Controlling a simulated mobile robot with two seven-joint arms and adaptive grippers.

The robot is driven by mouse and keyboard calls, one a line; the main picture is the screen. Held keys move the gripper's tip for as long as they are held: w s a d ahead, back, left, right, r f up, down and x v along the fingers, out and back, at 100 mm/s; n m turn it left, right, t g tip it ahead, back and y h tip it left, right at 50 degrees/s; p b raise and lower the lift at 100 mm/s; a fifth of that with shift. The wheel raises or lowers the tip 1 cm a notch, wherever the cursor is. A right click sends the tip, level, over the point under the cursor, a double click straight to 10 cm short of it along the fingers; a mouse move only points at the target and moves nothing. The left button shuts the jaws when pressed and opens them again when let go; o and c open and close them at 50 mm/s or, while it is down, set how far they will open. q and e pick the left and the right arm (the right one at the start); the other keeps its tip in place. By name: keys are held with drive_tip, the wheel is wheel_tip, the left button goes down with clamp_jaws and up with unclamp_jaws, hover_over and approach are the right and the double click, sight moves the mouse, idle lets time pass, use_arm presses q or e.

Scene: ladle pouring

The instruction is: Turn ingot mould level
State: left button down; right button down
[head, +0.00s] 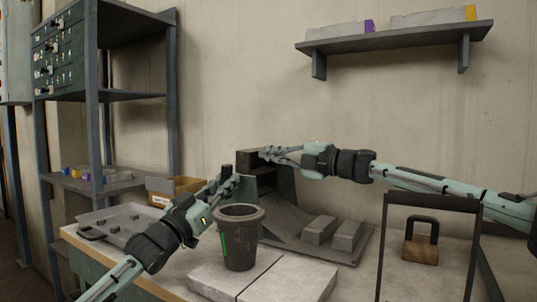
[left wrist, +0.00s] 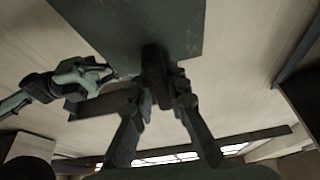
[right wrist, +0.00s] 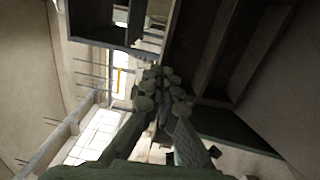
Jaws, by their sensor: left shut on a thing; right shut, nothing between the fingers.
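The ingot mould (head: 248,163) is a dark box between the green-grey side plates (head: 283,187) of a stand at the back of the table. It looks turned on its side, with its hollows facing sideways rather than up. Its compartments (right wrist: 104,22) show close up in the right wrist view. My left gripper (head: 229,182) is shut on a dark upright handle (head: 227,171) beside the stand; the handle (left wrist: 153,62) stands against a green plate in the left wrist view. My right gripper (head: 267,153) is shut and empty at the mould's right side; contact cannot be told.
A dark crucible (head: 240,248) with a green stripe stands on pale slabs (head: 285,277) in front of the stand. Two grey ingots (head: 319,230) lie on a tray to the right. A dark frame (head: 432,202) with a padlock-shaped weight (head: 421,246) stands at the front right.

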drive_tip(key=shift+w+a, duration=0.15)
drive_tip(key=shift+a, duration=0.05)
